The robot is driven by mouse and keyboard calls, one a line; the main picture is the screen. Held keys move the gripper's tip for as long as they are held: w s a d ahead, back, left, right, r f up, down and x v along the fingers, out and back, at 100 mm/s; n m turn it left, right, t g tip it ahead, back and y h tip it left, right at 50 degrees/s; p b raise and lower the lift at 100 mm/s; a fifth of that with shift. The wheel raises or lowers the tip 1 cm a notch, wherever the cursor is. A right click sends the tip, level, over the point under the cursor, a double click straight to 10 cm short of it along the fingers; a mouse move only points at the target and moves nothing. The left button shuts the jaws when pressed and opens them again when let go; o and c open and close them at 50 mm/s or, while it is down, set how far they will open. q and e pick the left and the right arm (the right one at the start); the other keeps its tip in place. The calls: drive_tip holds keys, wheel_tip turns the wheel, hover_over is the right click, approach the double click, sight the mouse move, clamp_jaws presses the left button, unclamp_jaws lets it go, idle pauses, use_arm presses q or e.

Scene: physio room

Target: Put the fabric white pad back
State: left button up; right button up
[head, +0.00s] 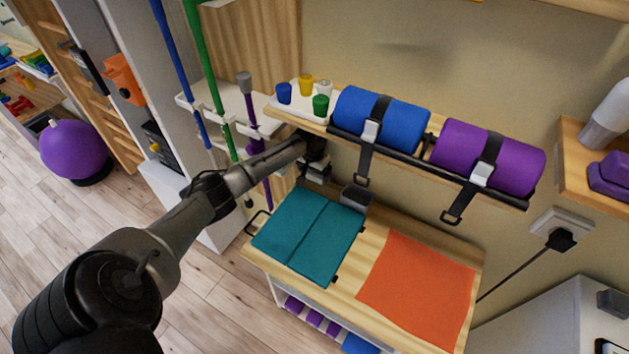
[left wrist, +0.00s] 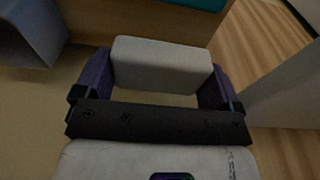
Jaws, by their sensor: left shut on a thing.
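The white pad (left wrist: 162,66) is a pale, off-white block with rounded edges. In the left wrist view it sits between the two fingers of my left gripper (left wrist: 155,85), which is shut on it. In the head view my left gripper (head: 316,168) is below the wall shelf and above the back left of the wooden bench, beside the wall. A pale bit shows there below the dark wrist, too small to tell as pad or finger. The pad is held clear of the bench. My right gripper is not in view.
The wooden bench (head: 440,333) holds a teal mat (head: 308,235), an orange cloth (head: 418,290) and a small grey box (head: 355,198). Above, the shelf carries blue (head: 380,120) and purple (head: 488,158) rolls and several small cups.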

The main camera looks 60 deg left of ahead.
sight(315, 184)
use_arm(q)
drive_tip(key=shift+f+b, duration=0.65)
drive_tip(key=shift+f, duration=1.35)
drive_tip(key=shift+f, duration=0.15)
drive_tip(key=o, duration=1.1)
drive_tip(key=shift+c, duration=0.2)
